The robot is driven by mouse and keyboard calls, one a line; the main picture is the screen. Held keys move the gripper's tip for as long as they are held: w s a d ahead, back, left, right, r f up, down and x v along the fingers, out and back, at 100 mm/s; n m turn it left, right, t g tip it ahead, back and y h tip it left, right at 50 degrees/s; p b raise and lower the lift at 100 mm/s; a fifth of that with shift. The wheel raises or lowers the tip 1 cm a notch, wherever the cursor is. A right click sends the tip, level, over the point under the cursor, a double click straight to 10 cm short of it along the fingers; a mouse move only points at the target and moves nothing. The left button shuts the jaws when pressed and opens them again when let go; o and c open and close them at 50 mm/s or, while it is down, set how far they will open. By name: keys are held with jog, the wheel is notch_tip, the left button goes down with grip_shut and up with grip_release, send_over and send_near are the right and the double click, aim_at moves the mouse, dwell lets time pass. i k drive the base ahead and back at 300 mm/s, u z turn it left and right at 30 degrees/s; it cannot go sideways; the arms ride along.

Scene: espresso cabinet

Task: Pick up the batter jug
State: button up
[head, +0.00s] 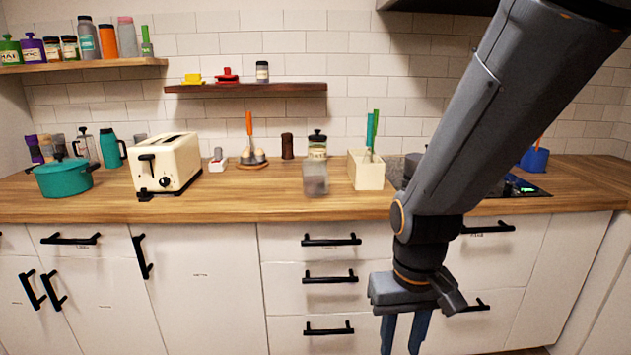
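My gripper (403,334) hangs pointing down in front of the white drawers, below the counter edge. Its two blue fingers are apart with nothing visible between them, and their tips are near the bottom of the picture. No jug is clearly marked as the batter jug. A teal jug-like vessel with a dark handle (110,149) stands upright at the back left of the counter, far from my gripper. A small grey see-through container (315,179) stands near the counter's front middle. I cannot tell which is the batter jug. My arm hides part of the right counter.
A cream toaster (166,164) and a teal pot (62,177) stand on the left. A cream utensil box (367,172) is right of the middle. Black drawer handles (331,276) stick out near my gripper. The front counter strip is mostly clear. Shelves (246,87) hang above.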

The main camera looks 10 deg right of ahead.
aim_at(316, 176)
jog(key=k, duration=0.65)
jog(key=u, duration=0.4)
jog(key=i, duration=1.55)
jog(key=z, duration=0.35)
